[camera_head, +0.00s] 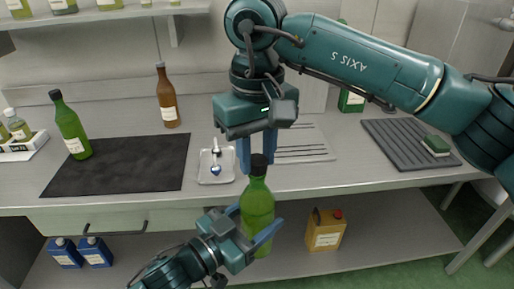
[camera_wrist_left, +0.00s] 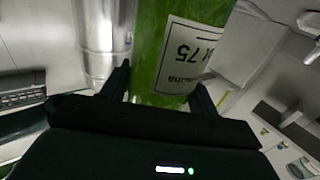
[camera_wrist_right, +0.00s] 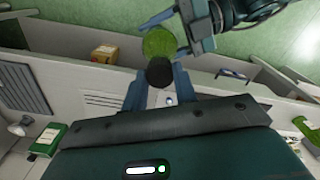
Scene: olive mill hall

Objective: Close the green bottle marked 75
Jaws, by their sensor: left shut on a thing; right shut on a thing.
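The green bottle marked 75 (camera_head: 257,212) is upright in front of the counter's edge. My left gripper (camera_head: 254,224) is shut on its body from below left. Its label with 75 (camera_wrist_left: 187,55) shows upside down in the left wrist view. A black cap (camera_head: 258,164) is at the top of the bottle's neck. My right gripper (camera_head: 256,160) points down from above and is shut on the cap. The right wrist view shows the cap (camera_wrist_right: 160,72) between the fingers, with the bottle's green shoulder (camera_wrist_right: 159,42) behind it. I cannot tell how tightly the cap sits.
A closed green bottle (camera_head: 71,128) stands at the dark mat (camera_head: 120,168), a brown bottle (camera_head: 167,98) behind it. A small tray (camera_head: 229,174) with a spoon lies behind my grippers. A grey ribbed mat (camera_head: 390,140) is at right. A yellow canister (camera_head: 325,231) stands on the lower shelf.

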